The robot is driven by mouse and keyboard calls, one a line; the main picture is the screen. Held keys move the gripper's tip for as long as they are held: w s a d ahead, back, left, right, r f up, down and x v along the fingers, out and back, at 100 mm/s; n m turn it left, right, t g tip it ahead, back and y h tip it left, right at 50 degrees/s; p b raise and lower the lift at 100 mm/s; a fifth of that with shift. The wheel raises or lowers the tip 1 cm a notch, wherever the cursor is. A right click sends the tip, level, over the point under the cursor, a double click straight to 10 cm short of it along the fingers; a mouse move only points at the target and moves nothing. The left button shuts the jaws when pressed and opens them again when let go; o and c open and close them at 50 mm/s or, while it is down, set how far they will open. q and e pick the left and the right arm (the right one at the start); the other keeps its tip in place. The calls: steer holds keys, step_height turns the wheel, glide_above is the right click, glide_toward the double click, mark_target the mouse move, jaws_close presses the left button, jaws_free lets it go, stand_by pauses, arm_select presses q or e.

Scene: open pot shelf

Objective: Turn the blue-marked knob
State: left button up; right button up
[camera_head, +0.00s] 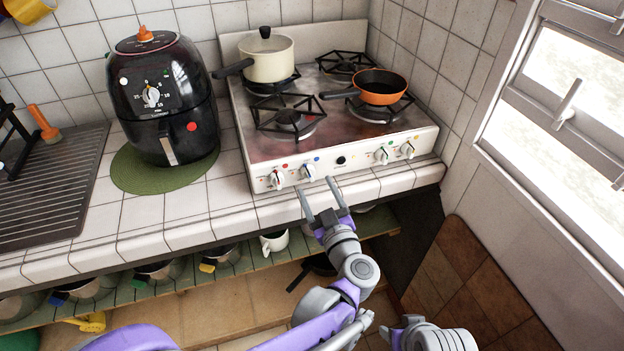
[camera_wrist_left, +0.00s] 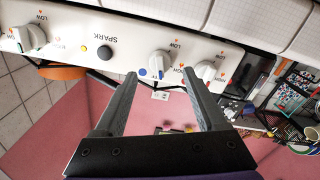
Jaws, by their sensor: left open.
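The blue-marked knob (camera_head: 307,171) is white and sits on the stove's front panel, second from the left, with a blue dot above it. It also shows in the left wrist view (camera_wrist_left: 158,66), where the picture is turned over and a blue mark lies beside it. My left gripper (camera_head: 317,186) is open and empty, just in front of the panel and slightly right of and below the knob in the head view. In the left wrist view the knob appears between the two fingertips (camera_wrist_left: 160,76); I cannot tell whether they touch it.
The red-marked knob (camera_head: 275,179) is close on the left; a black button (camera_head: 341,160) is on the right, then two more knobs. A cream pot (camera_head: 268,62) and an orange pan (camera_head: 384,94) stand on the stove (camera_head: 250,145). A black air fryer (camera_head: 165,100) stands left.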

mark_target(311, 178)
arm_select(q)
steer(key=x, duration=0.4)
jaws_close()
stand_by(0.4)
